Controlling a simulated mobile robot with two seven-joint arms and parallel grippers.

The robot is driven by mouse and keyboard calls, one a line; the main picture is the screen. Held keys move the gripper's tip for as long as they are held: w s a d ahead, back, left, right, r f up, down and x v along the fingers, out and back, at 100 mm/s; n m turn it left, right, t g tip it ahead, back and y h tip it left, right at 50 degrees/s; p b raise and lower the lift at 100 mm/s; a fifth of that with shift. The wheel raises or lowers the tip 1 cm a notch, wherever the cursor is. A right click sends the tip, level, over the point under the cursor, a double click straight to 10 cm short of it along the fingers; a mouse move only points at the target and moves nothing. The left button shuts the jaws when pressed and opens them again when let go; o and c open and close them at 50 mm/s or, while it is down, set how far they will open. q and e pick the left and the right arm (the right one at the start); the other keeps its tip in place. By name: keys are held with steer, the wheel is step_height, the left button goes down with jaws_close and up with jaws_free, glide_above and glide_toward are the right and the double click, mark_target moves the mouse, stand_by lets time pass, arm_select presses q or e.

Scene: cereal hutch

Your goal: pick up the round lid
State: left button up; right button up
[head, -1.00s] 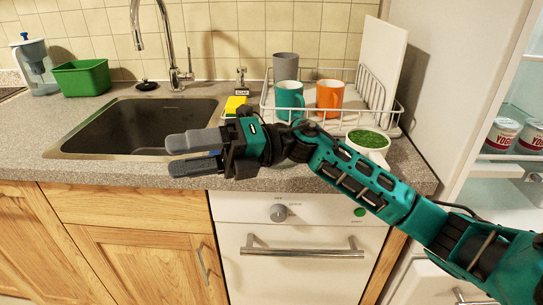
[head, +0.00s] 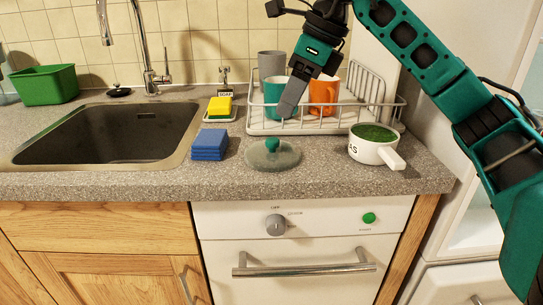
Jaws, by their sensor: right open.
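The round lid (head: 285,159) is clear glass with a teal knob on top. It lies flat on the counter in front of the dish rack. My right gripper (head: 290,104) points down above the lid and a little to the right of its knob, with a visible gap between. The gripper is open and empty. Its fingers overlap in this view, so the opening is hard to see. My left gripper is not in view.
A white pot (head: 373,153) with green contents stands right of the lid, its handle toward the front. Blue sponges (head: 210,145) are stacked to the left. Behind, the dish rack (head: 262,128) holds a teal mug (head: 273,103) and an orange mug (head: 323,92). The sink (head: 100,135) is further left.

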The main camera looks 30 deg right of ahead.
mark_target(272, 139)
steer(key=b+x, duration=0.1)
steer(key=x, duration=0.3)
steer(key=shift+f, duration=0.15)
steer(key=b+x, duration=0.1)
steer(key=x, duration=0.2)
steer(key=shift+a+f, duration=0.1)
steer(key=shift+f, duration=0.25)
steer(key=shift+w+f, duration=0.15)
steer(key=shift+f, duration=0.05)
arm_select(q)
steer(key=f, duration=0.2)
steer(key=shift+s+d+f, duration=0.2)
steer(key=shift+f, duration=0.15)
arm_select(e)
steer(key=c, duration=0.4)
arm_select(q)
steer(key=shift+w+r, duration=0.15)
arm_select(e)
jaws_close()
steer(key=shift+r, duration=0.15)
